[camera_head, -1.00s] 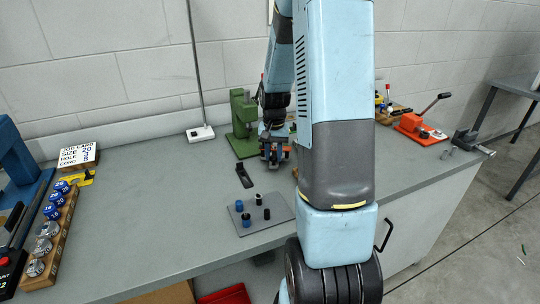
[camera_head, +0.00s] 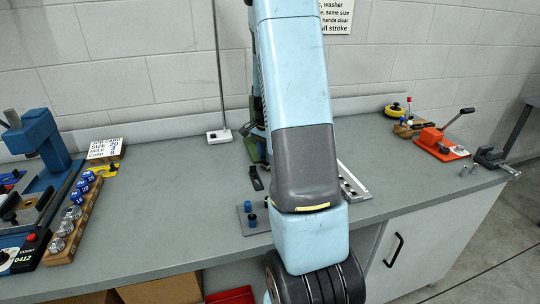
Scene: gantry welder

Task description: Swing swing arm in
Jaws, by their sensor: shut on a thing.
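My arm stands across the middle of the view and hides my gripper. A green machine (camera_head: 253,147) on the bench is mostly covered by my arm; only its left edge shows. A blue press (camera_head: 36,138) with a base stands at the far left. I cannot tell which part is the swing arm, nor its position.
The right-hand bench top is largely clear.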

